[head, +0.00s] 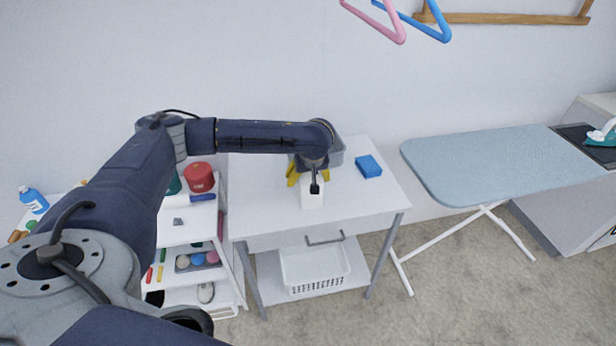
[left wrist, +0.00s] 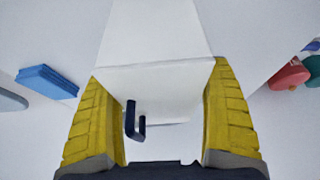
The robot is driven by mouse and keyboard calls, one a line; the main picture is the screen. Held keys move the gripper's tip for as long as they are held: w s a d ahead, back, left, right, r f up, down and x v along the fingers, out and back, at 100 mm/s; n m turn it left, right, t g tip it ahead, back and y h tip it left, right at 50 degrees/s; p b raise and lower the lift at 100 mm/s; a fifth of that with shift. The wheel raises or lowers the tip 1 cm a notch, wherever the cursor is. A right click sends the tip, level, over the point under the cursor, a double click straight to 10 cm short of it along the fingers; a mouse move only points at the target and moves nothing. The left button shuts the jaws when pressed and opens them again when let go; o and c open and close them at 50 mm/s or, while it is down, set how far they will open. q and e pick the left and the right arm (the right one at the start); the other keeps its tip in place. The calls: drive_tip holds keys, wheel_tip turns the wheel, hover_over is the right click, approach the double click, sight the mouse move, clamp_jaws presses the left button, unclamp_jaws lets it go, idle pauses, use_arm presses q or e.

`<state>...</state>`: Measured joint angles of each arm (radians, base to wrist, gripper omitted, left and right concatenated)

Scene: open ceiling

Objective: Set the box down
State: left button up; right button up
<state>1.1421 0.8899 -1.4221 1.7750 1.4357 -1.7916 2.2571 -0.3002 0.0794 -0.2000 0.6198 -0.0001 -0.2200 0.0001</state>
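The white box (head: 312,197) is at my left gripper (head: 305,178), over the middle of the white table (head: 260,200). In the left wrist view the box (left wrist: 155,40) fills the space between the two yellow fingers (left wrist: 160,112), which press against its sides. A small black hook-shaped part (left wrist: 134,120) shows against the white between the fingers. I cannot tell whether the underside of the box touches the tabletop. My right gripper is out of view.
A blue sponge-like block (head: 368,166) lies right of the box, and a grey bin (head: 336,152) stands behind my gripper. A cart (head: 185,235) with a red container (head: 199,176) is on the left; an ironing board (head: 500,165) is on the right. The tabletop's left part is clear.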

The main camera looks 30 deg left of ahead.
use_arm(q)
drive_tip(key=v, duration=1.1)
drive_tip(key=shift+r, duration=0.1)
drive_tip(key=shift+o, duration=0.5)
drive_tip(key=shift+s+d+r, duration=0.2)
drive_tip(key=shift+r, duration=0.3)
